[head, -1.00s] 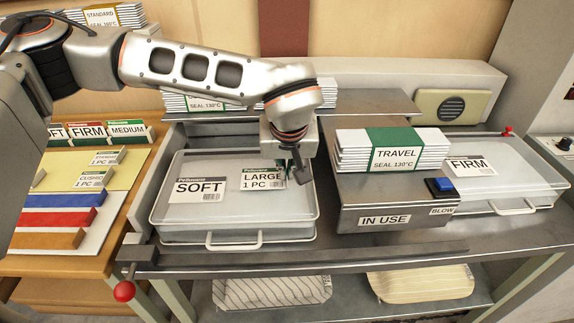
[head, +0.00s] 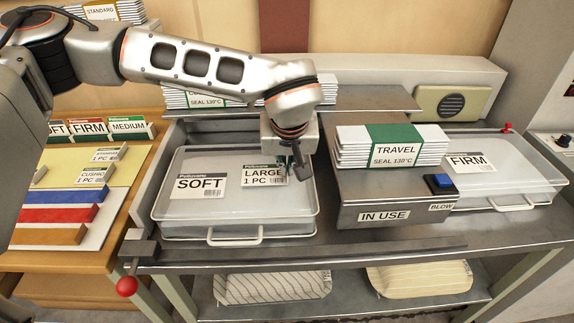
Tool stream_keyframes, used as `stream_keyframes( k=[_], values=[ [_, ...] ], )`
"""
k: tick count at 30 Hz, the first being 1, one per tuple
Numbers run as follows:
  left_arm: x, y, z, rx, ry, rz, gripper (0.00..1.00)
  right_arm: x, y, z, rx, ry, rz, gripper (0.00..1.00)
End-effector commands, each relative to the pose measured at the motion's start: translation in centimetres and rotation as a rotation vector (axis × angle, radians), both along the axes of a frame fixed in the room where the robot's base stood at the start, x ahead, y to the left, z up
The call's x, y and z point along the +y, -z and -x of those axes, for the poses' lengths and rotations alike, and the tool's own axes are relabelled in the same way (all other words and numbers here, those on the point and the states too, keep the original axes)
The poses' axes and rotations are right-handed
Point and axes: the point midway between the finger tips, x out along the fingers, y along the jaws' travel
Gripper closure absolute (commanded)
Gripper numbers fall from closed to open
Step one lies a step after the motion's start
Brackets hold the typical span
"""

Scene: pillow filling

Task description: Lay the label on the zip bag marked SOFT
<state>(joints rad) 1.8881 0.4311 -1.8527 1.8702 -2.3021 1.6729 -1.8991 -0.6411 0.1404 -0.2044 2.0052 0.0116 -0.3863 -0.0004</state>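The clear zip bag marked SOFT (head: 235,216) lies flat on the left of the metal bench, its SOFT card (head: 198,187) at its left side. A white label reading LARGE 1 PC (head: 262,176) is over the bag's upper right part, to the right of the SOFT card. My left gripper (head: 296,170) points down at the label's right end, over the bag. Its fingers are small and dark here, and I cannot tell whether they grip the label or whether the label touches the bag. My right gripper is not in view.
A raised metal block marked IN USE (head: 384,216) stands right of the bag, with a TRAVEL stack (head: 392,148) and a blue BLOW button (head: 440,184). A zip bag marked FIRM (head: 505,180) lies farther right. At left, a board (head: 88,170) holds more labels.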

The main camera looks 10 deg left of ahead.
Motion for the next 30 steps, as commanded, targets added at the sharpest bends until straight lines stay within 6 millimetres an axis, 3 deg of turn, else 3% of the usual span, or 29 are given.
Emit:
stream_keyframes(
  k=[14, 30],
  values=[
    [0.01, 0.1, 0.01, 0.0, 0.0, 0.0, 1.0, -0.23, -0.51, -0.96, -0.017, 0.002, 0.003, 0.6],
    [0.02, 0.69, 0.02, 0.001, 0.0, -0.001, 1.0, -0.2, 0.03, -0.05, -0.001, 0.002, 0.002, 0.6]
  ],
)
